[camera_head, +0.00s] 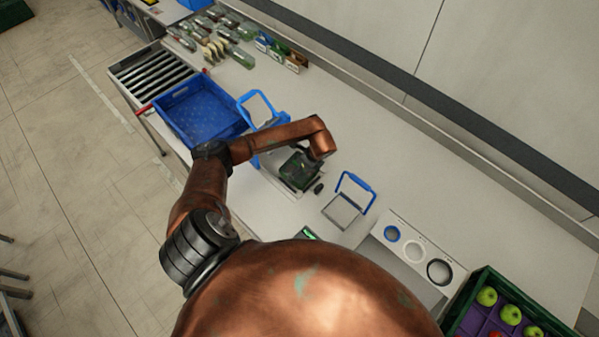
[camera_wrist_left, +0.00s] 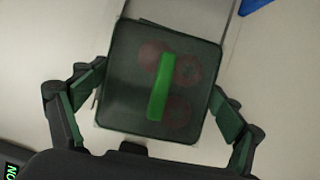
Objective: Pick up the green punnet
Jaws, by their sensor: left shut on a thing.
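The green punnet (camera_wrist_left: 125,75) is a dark green, see-through square box with a bright green strip across its top and several round reddish things inside. My left gripper (camera_wrist_left: 160,105) has a finger on either side of it and is shut on it. In the head view the punnet (camera_head: 299,170) shows below my left gripper (camera_head: 305,168), over a pale plate on the counter, partly hidden by my wrist. I cannot tell whether it touches the plate. My right gripper is in neither view.
An empty blue crate (camera_head: 200,112) sits at the end of a roller conveyor (camera_head: 150,77). A blue-handled frame (camera_head: 346,208) stands right of the gripper. A green crate (camera_head: 460,318) with apples is at lower right. Bottles (camera_head: 243,57) and cartons stand at the back.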

